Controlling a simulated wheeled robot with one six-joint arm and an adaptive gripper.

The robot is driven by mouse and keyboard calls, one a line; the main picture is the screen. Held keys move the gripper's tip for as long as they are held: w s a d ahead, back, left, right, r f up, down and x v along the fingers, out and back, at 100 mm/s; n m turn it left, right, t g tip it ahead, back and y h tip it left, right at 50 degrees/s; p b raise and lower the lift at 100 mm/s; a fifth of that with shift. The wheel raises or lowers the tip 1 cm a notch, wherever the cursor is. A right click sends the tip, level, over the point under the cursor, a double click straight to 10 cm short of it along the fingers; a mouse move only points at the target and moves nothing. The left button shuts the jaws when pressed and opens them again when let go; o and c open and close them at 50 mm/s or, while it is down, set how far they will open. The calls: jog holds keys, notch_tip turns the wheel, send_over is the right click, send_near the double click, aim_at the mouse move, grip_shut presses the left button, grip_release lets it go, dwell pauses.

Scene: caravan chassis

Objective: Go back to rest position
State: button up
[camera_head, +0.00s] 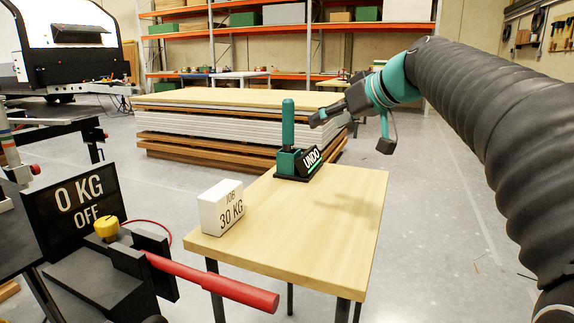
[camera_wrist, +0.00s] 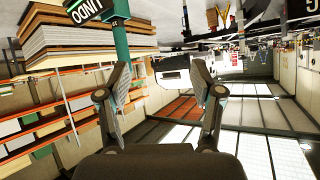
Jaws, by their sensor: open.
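My gripper (camera_head: 318,117) is held above the far end of a small wooden table (camera_head: 330,215), close to the right of a teal upright handle (camera_head: 288,122) on a dark base. A sign reading "UNDO" (camera_head: 311,160) is on that base. In the wrist view my gripper (camera_wrist: 165,85) has its two fingers wide apart with nothing between them. The teal handle (camera_wrist: 115,42) shows there beyond the left finger, with the picture upside down. I cannot tell whether the gripper touches the handle.
A white block marked "JOB 30 KG" (camera_head: 221,206) stands on the table's left side. A black sign reads "0 KG OFF" (camera_head: 75,203) beside a red lever (camera_head: 215,283) at lower left. Stacked boards (camera_head: 235,122) lie behind the table. The floor at right (camera_head: 430,200) is clear.

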jog(key=s+d+f+m+g+h, duration=0.1)
jog(key=s+f+h, duration=0.1)
jog(key=s+f, duration=0.5)
jog(key=s+d+f+m+h, duration=0.1)
jog(key=s+f+m, duration=0.1)
jog(key=s+f, duration=0.4)
jog(key=s+d+f+m+g+h, duration=0.1)
jog(key=s+d+f+m+h, duration=0.1)
jog(key=s+f, duration=0.5)
jog(key=shift+s+f+g+h, duration=0.3)
jog(key=shift+s, duration=0.55)
jog(key=s+d+f+h+b, duration=0.1)
jog(key=s+f+b, duration=0.1)
jog(key=s+f, duration=0.2)
jog(key=s+d+f+m+h+b, duration=0.1)
jog(key=s+f, duration=0.3)
jog(key=f, duration=0.6)
jog(key=shift+s+d+g+b, duration=0.3)
jog(key=shift+d+g+b, duration=0.15)
jog(key=shift+b, duration=0.2)
